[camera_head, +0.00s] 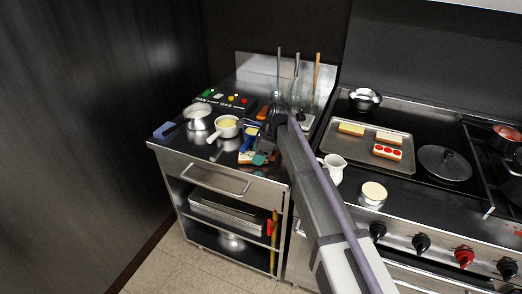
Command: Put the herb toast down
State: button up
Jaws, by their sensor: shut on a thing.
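My gripper (257,149) is over the front right part of the dark counter on the left cabinet. It is shut on a small piece of toast (246,157), which I take to be the herb toast. The toast is pale with a brownish edge and is partly hidden by the fingers. It is near the counter's front edge. I cannot tell whether it touches the counter. My arm covers part of the area behind and right of it.
A pan with pale contents (227,126), a steel pot (197,116) and a blue item (165,130) stand left. Tall utensils (297,72) stand behind. Right of my arm are a white jug (333,167), a round pale-topped item (373,192) and a tray (363,155) with several toasts.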

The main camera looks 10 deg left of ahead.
jog(key=shift+w+d, duration=0.25)
jog(key=shift+w, duration=1)
jog(key=shift+w+d+f, duration=0.1)
jog(key=shift+w+f, duration=0.05)
jog(key=shift+f, duration=0.05)
jog(key=shift+r, duration=0.1)
jog(key=o, duration=0.6)
jog(key=shift+o, duration=0.2)
jog(key=shift+r, duration=0.25)
jog(key=p+v, duration=1.1)
jog(key=shift+d+r, duration=0.15)
jog(key=shift+r, duration=0.1)
